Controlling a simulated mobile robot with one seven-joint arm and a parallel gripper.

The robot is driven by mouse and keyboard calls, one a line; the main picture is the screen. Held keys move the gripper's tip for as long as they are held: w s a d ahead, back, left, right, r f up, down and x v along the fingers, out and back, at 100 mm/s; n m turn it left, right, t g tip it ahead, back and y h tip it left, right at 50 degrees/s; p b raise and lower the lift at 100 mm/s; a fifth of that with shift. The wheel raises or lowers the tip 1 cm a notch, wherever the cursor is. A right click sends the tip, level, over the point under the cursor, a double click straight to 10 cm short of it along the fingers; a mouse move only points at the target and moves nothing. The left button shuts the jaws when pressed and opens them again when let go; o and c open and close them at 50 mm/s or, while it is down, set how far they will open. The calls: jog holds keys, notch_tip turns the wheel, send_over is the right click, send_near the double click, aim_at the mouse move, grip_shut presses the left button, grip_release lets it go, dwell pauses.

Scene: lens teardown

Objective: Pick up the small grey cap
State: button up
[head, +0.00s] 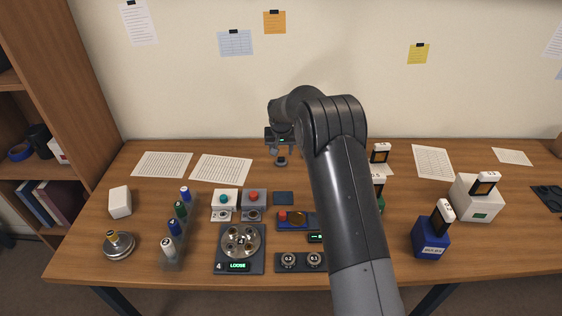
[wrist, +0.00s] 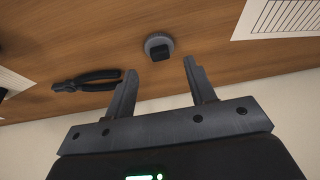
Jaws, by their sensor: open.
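The small grey cap (wrist: 159,46) shows in the wrist view as a round, ridged grey disc with a dark square raised part on it. It rests on the wooden table, beyond the fingertips and roughly in line with the gap between them. In the head view the cap (head: 281,161) is a small dark round thing just below my gripper (head: 282,151) at the back of the table. My gripper also shows in the wrist view (wrist: 159,72), with its two fingers apart and nothing between them. The cap is apart from both fingers.
Black-handled pliers (wrist: 88,80) lie left of the cap in the wrist view. Paper sheets (head: 221,169) lie on the table's back left. A round plate device marked LOOSE (head: 239,243), coloured bottles (head: 180,209) and a blue box (head: 431,240) stand nearer the front.

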aim_at(281, 158)
jog(key=x, duration=0.5)
jog(key=shift+w, duration=0.25)
jog(key=c, duration=1)
